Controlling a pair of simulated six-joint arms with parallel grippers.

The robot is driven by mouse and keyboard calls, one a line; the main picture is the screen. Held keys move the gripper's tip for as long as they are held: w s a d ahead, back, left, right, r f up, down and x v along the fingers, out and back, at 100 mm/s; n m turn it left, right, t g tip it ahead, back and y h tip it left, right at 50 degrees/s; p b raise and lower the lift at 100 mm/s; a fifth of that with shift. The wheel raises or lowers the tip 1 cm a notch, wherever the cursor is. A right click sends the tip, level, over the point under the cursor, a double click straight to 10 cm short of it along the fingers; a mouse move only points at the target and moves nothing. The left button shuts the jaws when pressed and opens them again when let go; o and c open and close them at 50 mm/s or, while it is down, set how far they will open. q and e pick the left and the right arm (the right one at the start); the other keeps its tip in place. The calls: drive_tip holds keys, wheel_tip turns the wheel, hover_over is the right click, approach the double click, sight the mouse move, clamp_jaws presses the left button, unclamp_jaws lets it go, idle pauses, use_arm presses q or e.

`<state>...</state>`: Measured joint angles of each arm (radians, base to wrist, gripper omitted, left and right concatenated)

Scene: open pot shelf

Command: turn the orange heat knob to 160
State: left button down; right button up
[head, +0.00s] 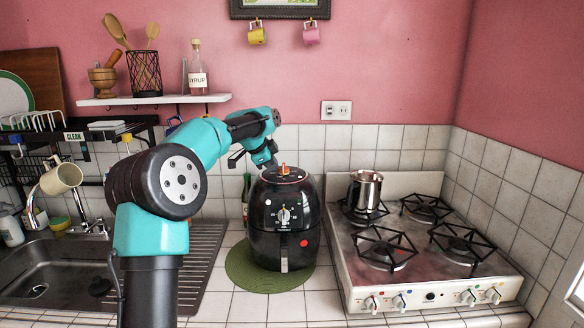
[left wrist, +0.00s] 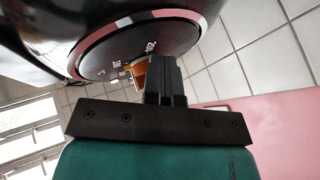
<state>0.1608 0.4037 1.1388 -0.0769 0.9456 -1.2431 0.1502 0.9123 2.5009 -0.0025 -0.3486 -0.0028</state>
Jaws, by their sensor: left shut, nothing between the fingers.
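The black air fryer (head: 262,235) stands on a round green mat (head: 240,278) on the tiled counter. Its orange heat knob (head: 283,169) sits on top, and its white dial is on the front. My left gripper (head: 272,163) is shut and empty, pointing down at the top just left of the knob. In the left wrist view the shut fingers (left wrist: 165,82) partly cover the orange knob (left wrist: 139,75); I cannot tell whether they touch it. The small white scale marks around it are too blurred to read the setting. My right gripper is not in view.
A gas stove (head: 425,275) with a steel pot (head: 366,190) stands to the right. A sink (head: 50,270) and dish rack are on the left. A shelf (head: 155,100) holds a syrup bottle (head: 197,70) above my left arm. Counter in front of the mat is clear.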

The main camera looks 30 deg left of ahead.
use_arm(q)
drive_tip(key=shift+w+d+f, duration=0.25)
drive_tip(key=shift+w+d+f, duration=0.1)
drive_tip(key=shift+w+d, duration=0.15)
drive_tip(key=shift+w, duration=0.45)
drive_tip(key=v, duration=1.8)
drive_tip(key=shift+a, duration=0.35)
